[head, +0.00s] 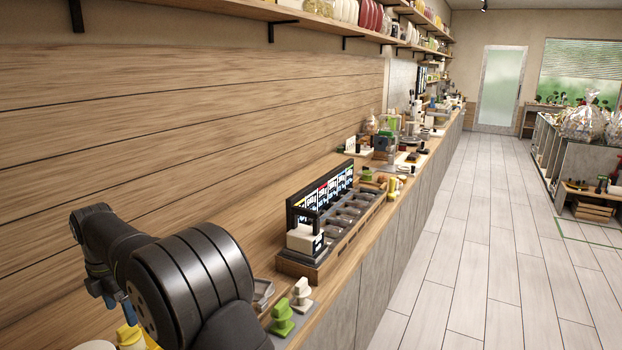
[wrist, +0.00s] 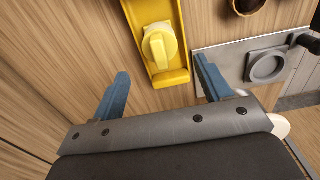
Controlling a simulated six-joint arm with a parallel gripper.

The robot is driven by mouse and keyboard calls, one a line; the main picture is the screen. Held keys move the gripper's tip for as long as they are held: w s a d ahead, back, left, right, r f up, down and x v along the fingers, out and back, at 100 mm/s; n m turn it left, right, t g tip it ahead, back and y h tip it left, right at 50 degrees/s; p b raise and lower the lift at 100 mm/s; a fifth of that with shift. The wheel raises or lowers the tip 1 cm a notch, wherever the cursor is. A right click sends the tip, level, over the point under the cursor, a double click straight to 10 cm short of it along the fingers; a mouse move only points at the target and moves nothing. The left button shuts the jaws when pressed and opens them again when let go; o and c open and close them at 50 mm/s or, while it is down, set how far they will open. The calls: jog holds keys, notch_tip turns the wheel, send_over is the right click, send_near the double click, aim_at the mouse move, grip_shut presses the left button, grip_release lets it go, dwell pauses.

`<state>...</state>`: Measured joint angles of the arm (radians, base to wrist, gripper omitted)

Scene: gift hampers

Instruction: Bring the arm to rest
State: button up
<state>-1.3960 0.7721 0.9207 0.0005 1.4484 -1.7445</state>
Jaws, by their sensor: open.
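Beyond the fingertips a yellow holder (wrist: 181,78) with a round yellow knob-like piece (wrist: 159,45) lies on the wooden surface. In the head view my dark arm fills the lower left, and the gripper is mostly hidden behind it. Only a bit of blue finger (head: 130,312) shows there, above a yellow item (head: 131,338).
A grey plate with a round grey fitting (wrist: 265,66) lies right of the fingers. Along the counter stand a green piece (head: 282,318), a white-topped piece (head: 301,296) and a wooden tray rack (head: 345,232). A wood-panelled wall (head: 180,110) runs behind. The floor (head: 480,240) to the right is clear.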

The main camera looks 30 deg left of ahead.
aim_at(126, 325)
notch_tip(126, 325, down, 7)
jog(key=shift+f, duration=0.1)
notch_tip(126, 325, up, 4)
jog(key=shift+f, duration=0.15)
jog(key=w+d+r, duration=0.7)
jog(key=w+d, duration=0.1)
jog(key=w, duration=0.1)
jog(key=w+d+m, duration=0.5)
jog(key=w, duration=0.4)
jog(key=w+d+r+m, duration=0.1)
jog(key=w+d+m, duration=0.4)
jog(key=w, duration=0.4)
jog(key=w+d+m, duration=0.5)
jog(key=w, duration=0.4)
jog(key=s+a+f, duration=0.1)
jog(key=a+f, duration=0.3)
jog(key=a, duration=0.2)
jog(key=shift+s+a, duration=0.35)
jog(key=shift+a, duration=0.05)
jog(key=shift+r, duration=0.1)
